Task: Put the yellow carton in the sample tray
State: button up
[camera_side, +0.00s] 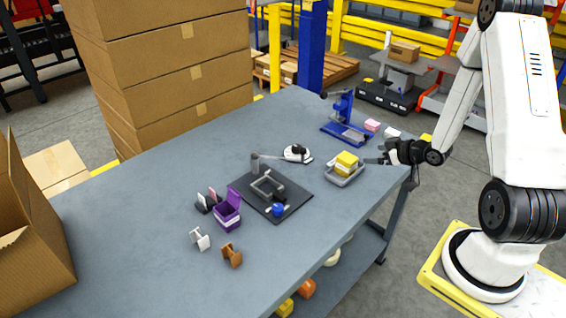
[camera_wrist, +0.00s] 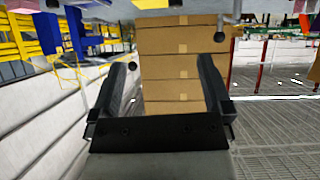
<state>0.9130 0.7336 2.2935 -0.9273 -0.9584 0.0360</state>
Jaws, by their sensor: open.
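The yellow carton (camera_side: 346,161) sits in the small grey sample tray (camera_side: 344,178), near the right edge of the table, and rises above its rim. My gripper (camera_side: 370,160) is just right of the tray and carton in the side view, pointing left. It is apart from the carton as far as I can tell. In the wrist view my gripper (camera_wrist: 165,72) shows two black fingers spread wide with nothing between them. The carton and tray cannot be made out in the wrist view.
A blue press (camera_side: 346,125), a pink block (camera_side: 372,125) and a white box (camera_side: 392,132) stand behind the tray. A dark mat (camera_side: 295,206) with a grey fixture and a purple box (camera_side: 228,212) lie left. Stacked brown boxes (camera_side: 165,75) rise behind the table.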

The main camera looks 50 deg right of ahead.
jog(key=s+a+r+g, duration=0.1)
jog(key=a+r+g, duration=0.2)
jog(key=a, duration=0.5)
jog(key=s+a+r+g, duration=0.2)
jog(key=a+g, duration=0.1)
jog(key=a, duration=0.5)
jog(key=s+a+r+g, duration=0.2)
jog(key=a+r+g, duration=0.1)
jog(key=a, duration=0.5)
jog(key=shift+s+a+r+y, duration=0.25)
jog(key=shift+a+r+y, duration=0.05)
